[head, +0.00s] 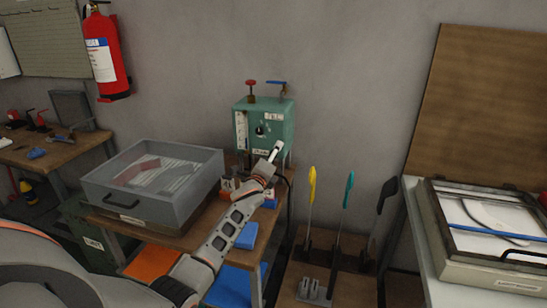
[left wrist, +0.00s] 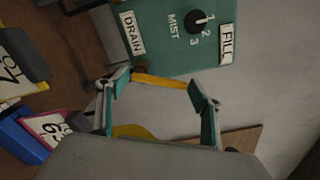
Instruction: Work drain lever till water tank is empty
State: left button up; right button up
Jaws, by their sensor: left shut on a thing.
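The green tank box (head: 266,113) stands on the wooden stand. It has a sight gauge (head: 241,130) on its front left, a dark knob and labels. The water level is too small to read. In the left wrist view the box (left wrist: 166,47) shows the DRAIN label (left wrist: 132,34), the MIST knob (left wrist: 195,22) and the FILL label. My left gripper (head: 276,152) is at the lower front of the box, shut on a yellow bar (left wrist: 160,82), apparently the drain lever, beside the DRAIN label. In the head view the gripper hides this lever. My right gripper is not in view.
Yellow, teal and black paddles (head: 347,190) stand on a low board to the right. A framed press (head: 490,235) lies on the right table. Blue and orange items lie under the stand.

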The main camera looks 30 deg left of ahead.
pick_arm(q)
jog(key=shift+a+r+n, duration=0.15)
jog(key=shift+n, duration=0.35)
jog(key=o, duration=1.6)
jog(key=shift+s, duration=0.1)
jog(key=v, duration=1.1)
jog(key=shift+s, duration=0.4)
